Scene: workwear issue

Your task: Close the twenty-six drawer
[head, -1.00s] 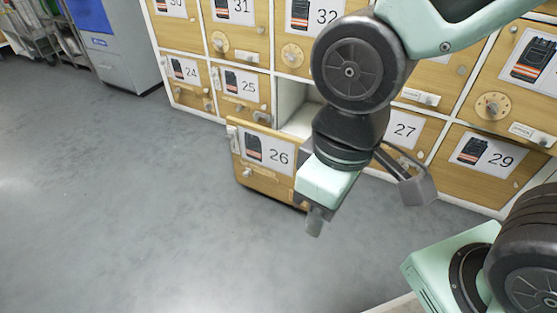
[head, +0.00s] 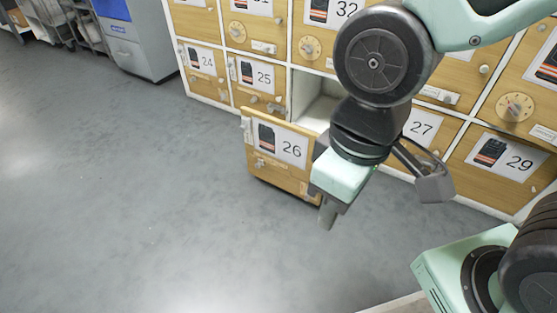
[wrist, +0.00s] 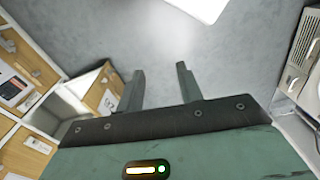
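The drawer marked 26 (head: 266,163) is open in the head view. Its wooden front, with a numbered picture card, stands out from the cabinet over the grey floor. Behind it the white empty opening (head: 316,108) shows, partly covered by my arm. My gripper (head: 327,216) points down beside the right end of the drawer front and hides part of that end. I cannot tell whether they touch. In the wrist view my gripper (wrist: 160,82) has its two fingers apart, with only floor between them.
Shut numbered lockers surround the opening, including 25 (head: 258,80), 27 (head: 427,143) and 29 (head: 475,170). A grey and blue cabinet (head: 137,45) stands at the upper left. The floor (head: 150,210) in front and to the left is clear.

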